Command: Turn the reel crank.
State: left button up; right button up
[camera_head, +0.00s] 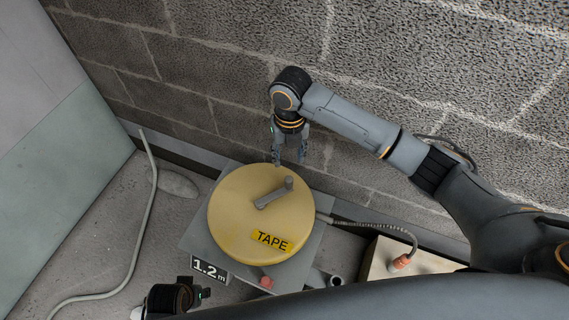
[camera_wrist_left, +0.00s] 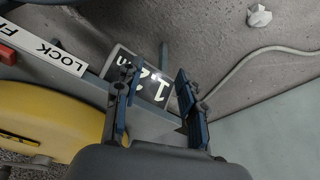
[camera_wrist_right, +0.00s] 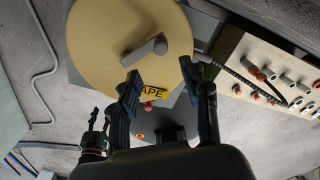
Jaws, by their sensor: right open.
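The yellow round reel (camera_head: 240,222) has a "TAPE" label and lies face up on a grey base. Its grey crank (camera_head: 270,198) lies across the top, with an upright knob (camera_head: 288,183) at its end. Reel (camera_wrist_right: 95,45) and crank (camera_wrist_right: 142,54) also show in the right wrist view. My right gripper (camera_head: 290,157) is open and empty, pointing down above the reel's far edge, apart from the knob. My left gripper (camera_wrist_left: 158,85) is open and empty, low beside the reel's near side by the "1.2 m" sign (camera_head: 209,269); only part shows in the head view.
A block wall (camera_head: 240,65) stands close behind the reel. A red knob (camera_head: 266,282) sits at the base's front, and a "LOCK" label (camera_wrist_left: 58,54) shows in the left wrist view. A board with pipe ends (camera_wrist_right: 265,65) stands to the right. A grey conduit (camera_head: 143,225) lies on the floor at left.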

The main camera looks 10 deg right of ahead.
aim_at(289, 178)
notch_tip(289, 178, down, 12)
jog(key=b, duration=0.3)
jog(key=shift+s+f, duration=0.1)
jog(key=shift+f, duration=0.15)
pick_arm(q)
jog(key=w+v, duration=0.2)
jog(key=v, duration=1)
jog(key=shift+w+r+t, duration=0.3)
jog(key=shift+w+t, duration=0.1)
jog(key=shift+w, duration=0.1)
pick_arm(e)
jog(key=shift+f, duration=0.4)
grip_shut()
